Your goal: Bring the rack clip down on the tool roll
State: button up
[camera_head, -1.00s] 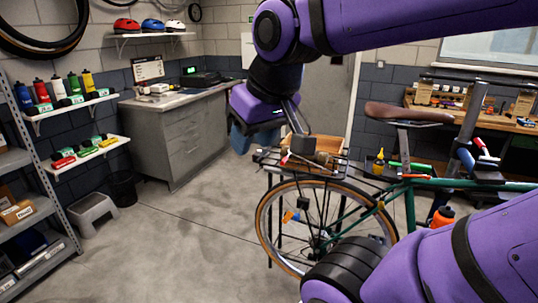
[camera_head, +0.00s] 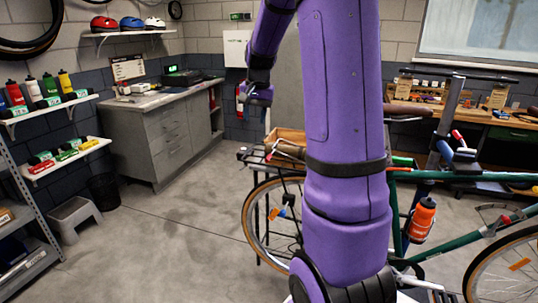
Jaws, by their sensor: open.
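The tool roll (camera_head: 287,150), a brown bundle, lies on the bike's rear rack (camera_head: 250,157), partly hidden behind my arm. A small red-tipped part (camera_head: 269,155) shows at the roll's left end. I cannot tell whether it belongs to the rack clip, and the clip's position is not clear. My gripper (camera_head: 260,100) hangs above and a little left of the rack in the picture, apart from the roll. It is small and dark here, open, with nothing seen in it.
A wooden tray (camera_head: 287,135) shows behind the rack. The green bike frame (camera_head: 440,245) stands at the right, with an orange bottle (camera_head: 422,220) on it. A grey cabinet (camera_head: 165,140) stands at the back left.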

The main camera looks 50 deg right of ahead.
aim_at(269, 156)
jog(key=w+d+f+m, duration=0.1)
jog(key=d+f+m, duration=0.2)
jog(key=d+f, duration=0.5)
jog(key=shift+g, duration=0.3)
jog(key=f, duration=0.6)
jog(key=w+f, duration=0.1)
jog(key=f, duration=0.2)
jog(key=shift+d+f, duration=0.1)
jog(key=shift+d, duration=0.3)
grip_shut()
